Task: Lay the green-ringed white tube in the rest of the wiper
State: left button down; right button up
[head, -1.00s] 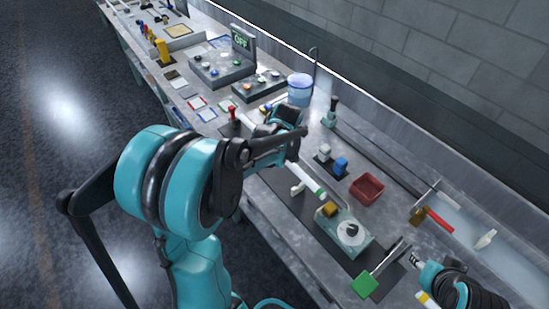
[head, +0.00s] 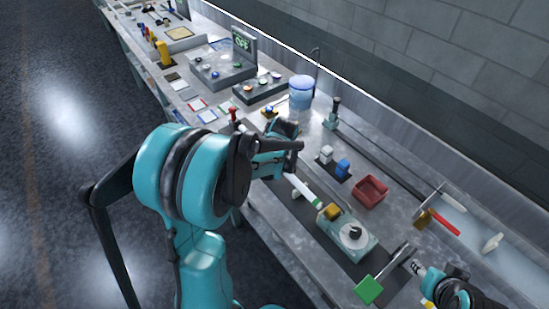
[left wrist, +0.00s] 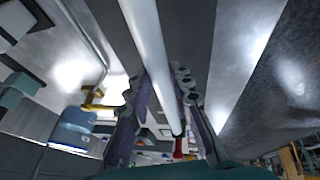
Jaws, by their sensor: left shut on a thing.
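The white tube (head: 303,188) with a green ring near its visible end lies in line with the teal box (head: 352,234). That end is beside the mustard block (head: 332,211) on the box; I cannot tell if they touch. I cannot tell which part is the wiper's rest. My left gripper (left wrist: 160,110) is shut on the tube, which runs up between its fingers in the left wrist view.
A red tray (head: 371,190), a blue block (head: 342,168) and a white block (head: 326,155) stand behind the tube. A green square-headed tool (head: 369,290) lies at the bench front.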

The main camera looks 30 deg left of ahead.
pick_arm(q)
jog(key=c, duration=1.3)
grip_release()
jog(key=shift+c, duration=0.2)
jog(key=shift+r+p, duration=0.4)
jog(key=shift+p, duration=0.1)
jog(key=p+v, duration=0.4)
jog(key=v, duration=0.8)
jog(key=s+d+r+m+t+h, duration=0.2)
jog(key=s+d+m+t+h, duration=0.1)
jog(key=s+d+m, duration=0.9)
jog(key=s+m, duration=0.2)
jog(key=s, duration=0.1)
jog(key=shift+s+t, duration=0.15)
jog(key=shift+t, duration=0.15)
